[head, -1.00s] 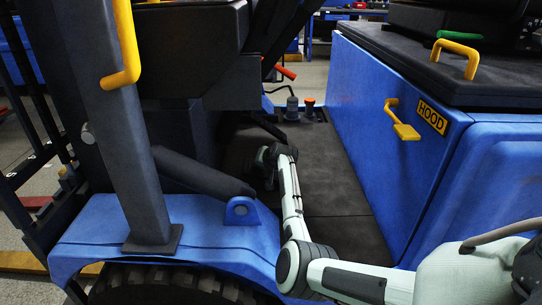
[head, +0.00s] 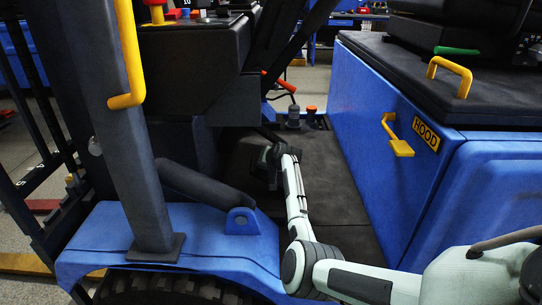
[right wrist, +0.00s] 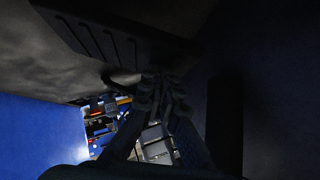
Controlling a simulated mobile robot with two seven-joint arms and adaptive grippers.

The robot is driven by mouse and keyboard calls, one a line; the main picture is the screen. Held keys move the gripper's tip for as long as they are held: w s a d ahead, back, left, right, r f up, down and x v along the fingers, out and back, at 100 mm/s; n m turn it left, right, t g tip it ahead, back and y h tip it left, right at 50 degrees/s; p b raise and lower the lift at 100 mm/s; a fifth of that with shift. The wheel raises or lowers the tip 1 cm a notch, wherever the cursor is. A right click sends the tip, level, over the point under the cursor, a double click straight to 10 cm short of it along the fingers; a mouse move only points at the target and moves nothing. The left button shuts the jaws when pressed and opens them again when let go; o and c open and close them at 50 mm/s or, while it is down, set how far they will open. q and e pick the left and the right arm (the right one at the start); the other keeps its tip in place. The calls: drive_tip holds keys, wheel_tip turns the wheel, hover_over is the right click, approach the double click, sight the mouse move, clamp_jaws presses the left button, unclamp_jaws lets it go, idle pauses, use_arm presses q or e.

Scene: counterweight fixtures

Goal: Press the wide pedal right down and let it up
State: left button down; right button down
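A wide dark pedal with raised ridges (right wrist: 105,42) shows in the right wrist view, across the upper middle. My right gripper (right wrist: 163,88) is just below its edge there, with the two fingers drawn together and nothing seen between them. It is too dark to tell whether the fingertips touch the pedal. In the head view my right gripper (head: 274,163) is deep in the footwell, mostly hidden by its own wrist. The pedal is not seen in the head view. My left gripper is not in view.
The blue hood side (head: 385,140) with a yellow latch (head: 396,138) walls the footwell on the right. A blue fender (head: 200,232) and a grey post with a yellow handle (head: 128,60) stand at left. The dark floor mat (head: 335,195) is clear beside my arm.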

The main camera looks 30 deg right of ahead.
drive_tip(key=v, duration=1)
drive_tip(key=shift+w+a+r, duration=0.25)
drive_tip(key=shift+w+a, duration=0.05)
drive_tip(key=shift+a, duration=0.05)
